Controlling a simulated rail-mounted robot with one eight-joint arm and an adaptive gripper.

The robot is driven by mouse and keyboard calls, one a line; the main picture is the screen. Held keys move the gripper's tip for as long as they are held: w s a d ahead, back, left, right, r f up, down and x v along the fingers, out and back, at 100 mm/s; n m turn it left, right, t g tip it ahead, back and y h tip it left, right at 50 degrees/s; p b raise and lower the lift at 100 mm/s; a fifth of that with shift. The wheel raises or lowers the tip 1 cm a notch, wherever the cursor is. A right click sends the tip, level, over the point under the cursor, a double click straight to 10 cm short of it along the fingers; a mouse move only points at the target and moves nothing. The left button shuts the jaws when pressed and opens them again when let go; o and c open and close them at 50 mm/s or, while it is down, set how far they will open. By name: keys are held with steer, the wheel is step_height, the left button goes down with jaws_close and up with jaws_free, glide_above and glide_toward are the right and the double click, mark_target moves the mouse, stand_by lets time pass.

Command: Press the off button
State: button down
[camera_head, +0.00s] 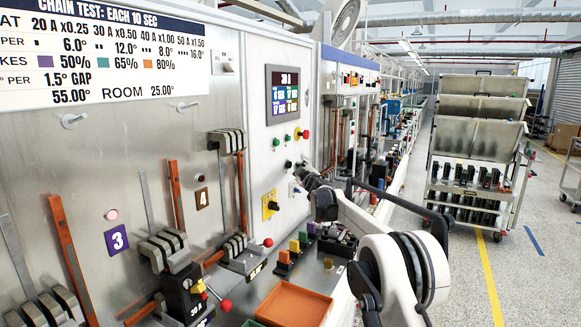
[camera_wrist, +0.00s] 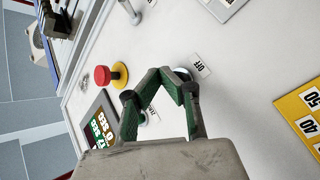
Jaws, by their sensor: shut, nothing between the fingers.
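The off button (camera_wrist: 182,73) shows in the wrist view as a small round edge beside its white "OFF" label (camera_wrist: 200,66), mostly hidden behind my fingertips. My gripper (camera_wrist: 167,75) is shut and empty, its green-padded fingers meeting in front of the button. I cannot tell whether the tips touch it. In the head view my gripper (camera_head: 307,176) is at the white control panel, below the red knob. I cannot pick out the off button there.
A red mushroom button on a yellow base (camera_wrist: 108,76) sits close to my fingers. Another labelled button (camera_wrist: 152,116) is partly hidden behind a finger. The panel also carries a screen (camera_head: 285,92) and a yellow selector plate (camera_head: 270,205). An orange tray (camera_head: 293,303) lies below.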

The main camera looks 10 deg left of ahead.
steer(key=shift+a, duration=0.1)
steer(key=shift+w+a, duration=0.15)
steer(key=shift+a, duration=0.15)
steer(key=shift+w+a, duration=0.15)
steer(key=shift+a, duration=0.35)
stand_by(1.1)
steer(key=shift+d, duration=0.1)
steer(key=shift+s+d+b, duration=0.3)
steer(key=shift+d+b, duration=0.2)
steer(key=shift+d, duration=0.25)
steer(key=d, duration=0.1)
steer(key=s+d+b, duration=0.1)
steer(key=d, duration=0.1)
steer(key=d+b, duration=0.1)
steer(key=shift+s+d, duration=0.3)
steer(key=shift+d, duration=0.1)
